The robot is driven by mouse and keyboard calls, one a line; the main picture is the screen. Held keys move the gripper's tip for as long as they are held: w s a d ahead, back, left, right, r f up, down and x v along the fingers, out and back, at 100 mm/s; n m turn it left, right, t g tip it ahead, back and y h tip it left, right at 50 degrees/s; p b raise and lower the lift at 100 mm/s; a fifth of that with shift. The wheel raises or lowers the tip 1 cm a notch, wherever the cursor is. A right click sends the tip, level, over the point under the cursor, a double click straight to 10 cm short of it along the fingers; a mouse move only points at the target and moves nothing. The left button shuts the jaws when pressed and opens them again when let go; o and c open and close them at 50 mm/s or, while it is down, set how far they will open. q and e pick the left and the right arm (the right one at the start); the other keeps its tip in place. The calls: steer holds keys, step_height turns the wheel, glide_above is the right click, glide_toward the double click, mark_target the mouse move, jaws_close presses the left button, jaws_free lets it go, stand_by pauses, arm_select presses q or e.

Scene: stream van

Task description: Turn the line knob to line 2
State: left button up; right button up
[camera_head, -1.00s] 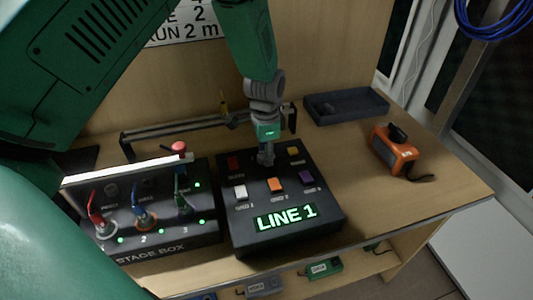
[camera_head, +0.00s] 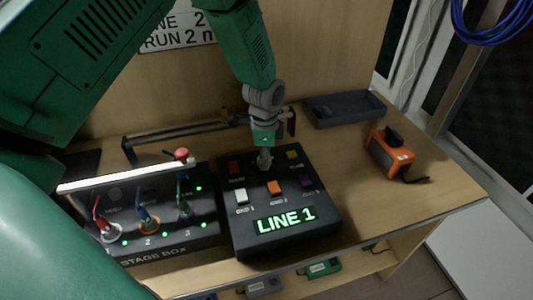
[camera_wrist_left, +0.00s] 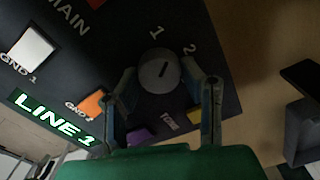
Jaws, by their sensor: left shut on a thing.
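The line knob (camera_wrist_left: 160,71) is a round grey dial on a black control box (camera_head: 243,238). The numbers 1 and 2 are printed beside it, and it carries a dark pointer mark. The green display (camera_head: 286,220) on the box reads LINE 1; it also shows in the left wrist view (camera_wrist_left: 52,115). My left gripper (camera_head: 264,163) points down at the box between the red and yellow buttons. In the left wrist view its two fingers flank the knob and are shut on it. In the head view the gripper mostly hides the knob. My right gripper is not in view.
White (camera_head: 241,196), orange (camera_head: 275,188) and purple (camera_head: 306,181) buttons sit in front of the knob. A stage box (camera_head: 150,247) with plugged cables stands to the left. A grey tray (camera_head: 345,109) and an orange device (camera_head: 390,153) lie to the right.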

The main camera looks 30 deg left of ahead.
arm_select(q)
steer(key=m, duration=0.1)
steer(key=m+p, duration=0.1)
steer(key=m, duration=0.1)
steer(key=m+p, duration=0.1)
steer(key=shift+s+a+f, duration=0.1)
steer(key=shift+s+a, duration=0.05)
steer(key=shift+s, duration=0.1)
steer(key=shift+m+p, duration=0.55)
steer(key=shift+m, duration=1.15)
steer(key=shift+w, duration=0.1)
